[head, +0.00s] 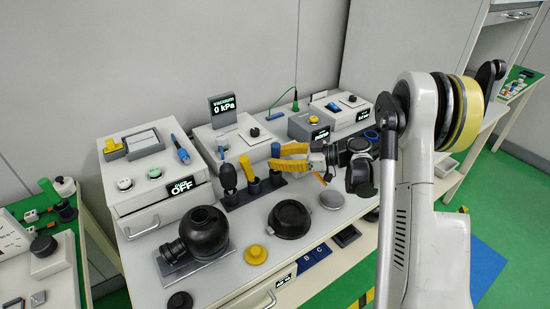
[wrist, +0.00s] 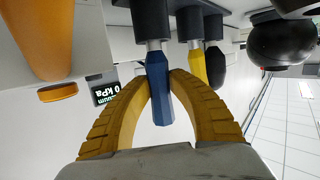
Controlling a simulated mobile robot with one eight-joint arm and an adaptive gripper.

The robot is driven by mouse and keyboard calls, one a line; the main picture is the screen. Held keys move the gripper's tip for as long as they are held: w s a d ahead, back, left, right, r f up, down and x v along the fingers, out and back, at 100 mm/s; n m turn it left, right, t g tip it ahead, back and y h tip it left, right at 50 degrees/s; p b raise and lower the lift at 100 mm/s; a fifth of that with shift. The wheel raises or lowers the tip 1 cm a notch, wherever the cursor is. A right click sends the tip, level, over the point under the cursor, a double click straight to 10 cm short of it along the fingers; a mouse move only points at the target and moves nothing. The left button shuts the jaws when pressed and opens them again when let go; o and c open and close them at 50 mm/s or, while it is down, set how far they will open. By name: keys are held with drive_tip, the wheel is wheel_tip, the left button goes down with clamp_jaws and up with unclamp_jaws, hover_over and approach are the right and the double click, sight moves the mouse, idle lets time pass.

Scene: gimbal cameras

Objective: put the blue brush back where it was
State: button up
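The blue brush (wrist: 158,95) shows in the wrist view with its blue handle between my gripper's yellow fingers. In the head view a bit of its blue handle (head: 276,150) shows beside the fingers. My gripper (wrist: 160,78) has both fingertips against the handle, with no clear gap. The brush's metal collar meets a dark cup of the tool rack (head: 254,188); its lower end is hidden. It looks upright and in line with the yellow-handled tool (wrist: 197,68) and black-handled tool (wrist: 214,60), which stand in the other cups.
A black round flask (head: 204,232), a black bowl (head: 289,219) and a yellow knob (head: 255,254) stand in front of the rack. Behind it are the vacuum box (head: 237,140) and other instrument boxes. A large orange object (wrist: 38,38) is close in the wrist view.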

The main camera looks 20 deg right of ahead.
drive_tip(key=o, duration=0.4)
drive_tip(key=v, duration=1.2)
